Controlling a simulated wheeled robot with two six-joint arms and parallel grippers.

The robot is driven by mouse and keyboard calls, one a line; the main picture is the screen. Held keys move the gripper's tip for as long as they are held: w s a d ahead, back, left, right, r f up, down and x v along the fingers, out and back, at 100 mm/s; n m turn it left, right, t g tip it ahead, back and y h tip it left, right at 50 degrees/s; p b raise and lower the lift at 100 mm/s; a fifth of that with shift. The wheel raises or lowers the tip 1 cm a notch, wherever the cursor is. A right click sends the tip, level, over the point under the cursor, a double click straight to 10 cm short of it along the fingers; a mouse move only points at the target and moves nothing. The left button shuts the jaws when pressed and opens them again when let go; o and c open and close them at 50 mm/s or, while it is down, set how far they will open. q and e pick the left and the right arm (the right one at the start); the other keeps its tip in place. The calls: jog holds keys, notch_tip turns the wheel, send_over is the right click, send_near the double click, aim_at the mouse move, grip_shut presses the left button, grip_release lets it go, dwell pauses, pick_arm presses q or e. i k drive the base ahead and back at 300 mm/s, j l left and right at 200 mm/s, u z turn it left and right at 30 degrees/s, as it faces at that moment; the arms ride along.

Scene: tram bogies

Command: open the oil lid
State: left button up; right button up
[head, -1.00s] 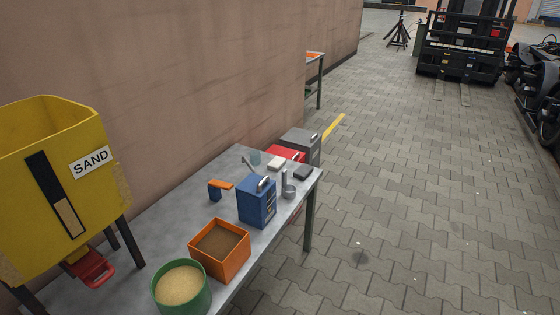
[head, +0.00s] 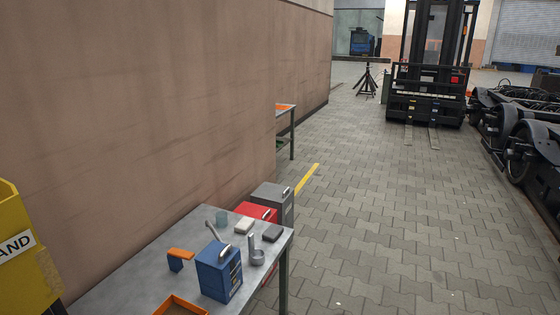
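No part labelled as an oil lid can be made out in this view. A blue can (head: 219,272) with a pale handle on top stands on the grey table (head: 133,283) at the lower left; I cannot tell whether it holds oil. At the right, dark bogies with wheels (head: 521,147) stand on the paving, and no lid can be told on them. Neither of my grippers is in view.
The table also bears an orange-handled tool (head: 178,257), a grey cup-like tool (head: 256,252) and an orange box (head: 181,307). A yellow sand hopper (head: 22,262) stands at left. A forklift (head: 430,80) stands at the back. The paving between is open.

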aim_at(257, 211)
jog(key=i+l+z, duration=0.3)
jog(key=i, duration=0.3)
jog(key=i+l+z, duration=0.3)
jog(key=i, duration=0.3)
jog(key=i+z, duration=0.3)
jog(key=i, duration=0.3)
jog(key=i+u, duration=0.4)
jog(key=i+l+u, duration=0.2)
jog(key=u, duration=0.15)
jog(key=i+l+u, duration=0.65)
jog(key=u, duration=0.15)
jog(key=i, duration=0.1)
